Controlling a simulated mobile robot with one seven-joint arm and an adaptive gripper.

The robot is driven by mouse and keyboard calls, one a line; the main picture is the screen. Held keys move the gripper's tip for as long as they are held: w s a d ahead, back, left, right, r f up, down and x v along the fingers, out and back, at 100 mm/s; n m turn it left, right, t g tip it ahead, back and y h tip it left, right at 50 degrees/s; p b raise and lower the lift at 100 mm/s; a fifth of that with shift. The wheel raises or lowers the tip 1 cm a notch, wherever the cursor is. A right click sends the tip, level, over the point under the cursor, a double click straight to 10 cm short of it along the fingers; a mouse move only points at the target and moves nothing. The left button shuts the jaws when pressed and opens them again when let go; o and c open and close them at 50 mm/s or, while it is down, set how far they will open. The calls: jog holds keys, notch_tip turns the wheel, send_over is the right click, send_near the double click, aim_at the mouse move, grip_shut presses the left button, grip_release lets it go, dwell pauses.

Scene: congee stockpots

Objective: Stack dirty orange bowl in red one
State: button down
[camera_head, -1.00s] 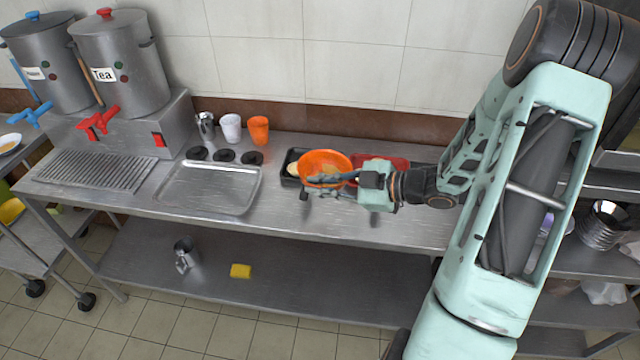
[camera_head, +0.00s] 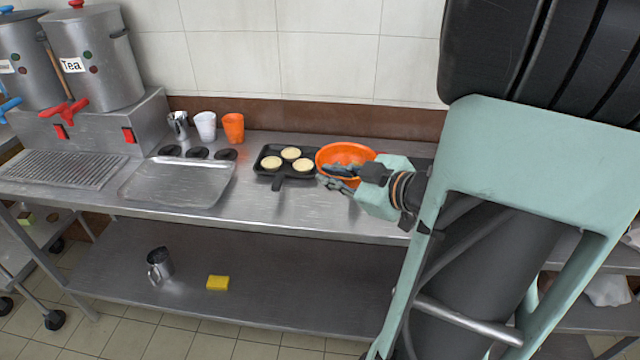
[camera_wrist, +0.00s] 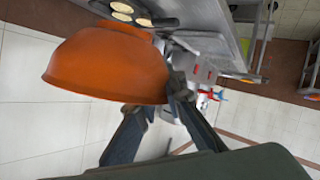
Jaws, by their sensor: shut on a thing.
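An orange bowl (camera_head: 345,152) is held at its rim by my gripper (camera_head: 335,177), to the right of the black pan. In the wrist view the bowl (camera_wrist: 108,62) fills the upper left, tilted in that picture, its outer side showing. My gripper's fingers (camera_wrist: 160,112) are at the bowl's edge, shut on it. A few darker marks seem to lie inside the bowl in the head view.
A black pan (camera_head: 278,172) with three pale round cakes lies left of the bowl. An orange cup (camera_head: 233,128), white cup (camera_head: 205,126) and metal jug (camera_head: 178,125) stand at the back. A metal tray (camera_head: 180,184) lies further left. The counter front between is clear.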

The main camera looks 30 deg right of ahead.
jog(key=shift+s+d+m+h, duration=0.3)
jog(key=shift+d, duration=0.05)
jog(key=d+f+b+x, duration=0.1)
jog(key=b+x, duration=0.1)
jog(key=x, duration=0.7)
jog(key=b, duration=0.2)
send_over(303, 202)
jog(key=f, duration=0.2)
jog(key=s+f, duration=0.1)
jog(key=f, duration=0.1)
jog(key=shift+f, duration=0.25)
jog(key=shift+w+f, duration=0.2)
jog(key=shift+f, duration=0.05)
jog(key=shift+w+f+b, duration=0.15)
jog(key=shift+f+b, duration=0.1)
jog(key=shift+f, duration=0.6)
jog(key=shift+w+f+b, duration=0.15)
jog(key=shift+f+b, duration=0.05)
jog(key=shift+f, duration=0.7)
jog(key=shift+f, duration=0.2)
jog(key=c, duration=2)
grip_release()
jog(key=shift+r, duration=0.1)
